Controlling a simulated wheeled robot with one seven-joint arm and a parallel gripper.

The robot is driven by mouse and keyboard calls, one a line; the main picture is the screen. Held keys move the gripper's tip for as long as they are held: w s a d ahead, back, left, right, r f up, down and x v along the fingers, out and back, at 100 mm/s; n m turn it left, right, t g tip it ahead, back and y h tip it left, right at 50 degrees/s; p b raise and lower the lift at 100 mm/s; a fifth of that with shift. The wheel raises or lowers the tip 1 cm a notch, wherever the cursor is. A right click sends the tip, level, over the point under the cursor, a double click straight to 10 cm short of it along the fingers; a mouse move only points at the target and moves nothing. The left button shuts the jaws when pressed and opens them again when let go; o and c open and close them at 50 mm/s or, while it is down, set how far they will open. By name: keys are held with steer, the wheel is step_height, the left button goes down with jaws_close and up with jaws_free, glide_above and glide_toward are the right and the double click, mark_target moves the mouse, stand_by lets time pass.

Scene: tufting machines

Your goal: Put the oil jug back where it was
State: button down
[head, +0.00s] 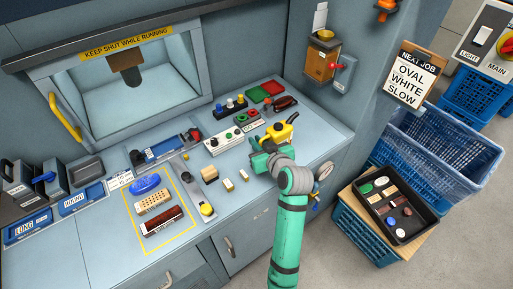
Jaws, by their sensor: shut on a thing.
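The oil jug (278,132) is yellow with a dark handle or spout. It is on or just above the right part of the grey-blue worktop (318,128); I cannot tell whether its base touches. My gripper (268,145) is at the jug's near side, shut on it. My wrist and arm hide part of the gripper and the jug's lower side.
A control box with buttons (225,141) is left of the jug. Red and green trays (260,92) lie behind it. Small blocks (228,185) lie in front-left. Bare worktop lies right of the jug.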

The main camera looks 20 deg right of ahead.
step_height(320, 180, down, 3)
steer(key=shift+w+f, duration=0.1)
steer(key=shift+f, duration=0.1)
steer(key=shift+d, duration=0.1)
steer(key=c, duration=1.8)
jaws_free()
steer(key=shift+f, duration=0.1)
steer(key=shift+c, duration=0.2)
steer(key=shift+r, duration=0.2)
steer(key=v, duration=1.2)
